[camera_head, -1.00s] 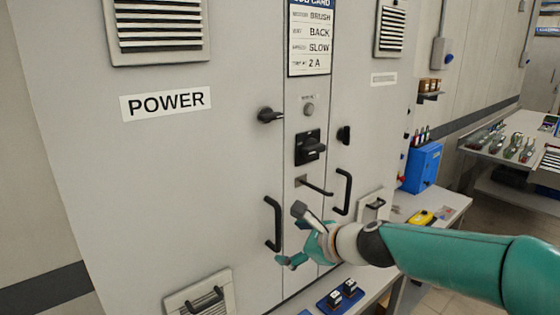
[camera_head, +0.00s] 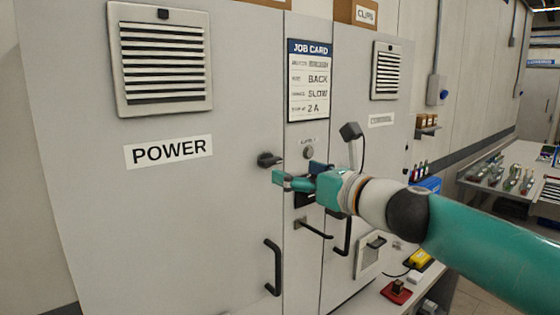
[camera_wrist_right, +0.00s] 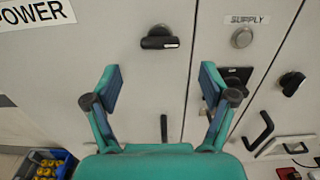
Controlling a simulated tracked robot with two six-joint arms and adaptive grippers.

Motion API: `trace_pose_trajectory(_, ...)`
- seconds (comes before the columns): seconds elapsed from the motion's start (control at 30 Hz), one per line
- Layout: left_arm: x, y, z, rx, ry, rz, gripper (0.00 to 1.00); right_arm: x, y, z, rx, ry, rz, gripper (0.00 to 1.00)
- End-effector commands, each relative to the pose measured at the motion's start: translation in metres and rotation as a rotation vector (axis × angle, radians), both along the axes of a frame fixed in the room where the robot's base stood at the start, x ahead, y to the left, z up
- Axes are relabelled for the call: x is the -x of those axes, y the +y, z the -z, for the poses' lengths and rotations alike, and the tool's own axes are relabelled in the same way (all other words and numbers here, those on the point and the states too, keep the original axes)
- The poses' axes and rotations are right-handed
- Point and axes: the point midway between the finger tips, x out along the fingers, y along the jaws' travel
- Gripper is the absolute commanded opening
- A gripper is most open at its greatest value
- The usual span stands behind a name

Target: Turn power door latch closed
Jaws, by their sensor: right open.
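The power door latch (camera_head: 268,160) is a small black turn handle on the grey power door (camera_head: 200,215), to the right of the POWER label. In the right wrist view the latch (camera_wrist_right: 160,42) lies roughly horizontal, ahead of the fingers. My right gripper (camera_head: 295,176) is just right of and below the latch in the head view. In the wrist view its fingers (camera_wrist_right: 160,82) are spread wide with nothing between them, and they appear apart from the latch. My left gripper is not in view.
The power door handle (camera_head: 273,268) hangs below the latch. A centre strip carries a job card (camera_head: 308,80), a round SUPPLY button (camera_wrist_right: 242,37) and a black switch partly hidden by my gripper. A second black latch (camera_wrist_right: 292,83) is further right. A blue bin (camera_wrist_right: 45,164) stands low at left.

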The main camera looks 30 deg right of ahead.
Motion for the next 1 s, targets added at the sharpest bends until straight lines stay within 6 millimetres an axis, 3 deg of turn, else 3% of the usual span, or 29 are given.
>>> trace_pose_trajectory(0.1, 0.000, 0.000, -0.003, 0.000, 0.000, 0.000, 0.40, -0.027, 0.003, 0.000, -0.001, 0.002, -0.002, 0.83)
trace_pose_trajectory(0.33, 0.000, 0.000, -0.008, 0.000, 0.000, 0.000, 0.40, -0.063, 0.005, 0.000, 0.000, 0.001, -0.001, 0.83)
trace_pose_trajectory(0.5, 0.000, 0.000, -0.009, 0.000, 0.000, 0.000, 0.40, -0.073, 0.006, 0.000, 0.001, 0.000, 0.000, 0.83)
trace_pose_trajectory(0.8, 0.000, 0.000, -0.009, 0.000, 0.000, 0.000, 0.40, -0.075, 0.006, 0.000, 0.001, 0.000, 0.000, 0.83)
trace_pose_trajectory(1.0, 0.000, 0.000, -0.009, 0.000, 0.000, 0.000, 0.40, -0.075, 0.006, 0.000, 0.001, 0.000, 0.000, 0.52)
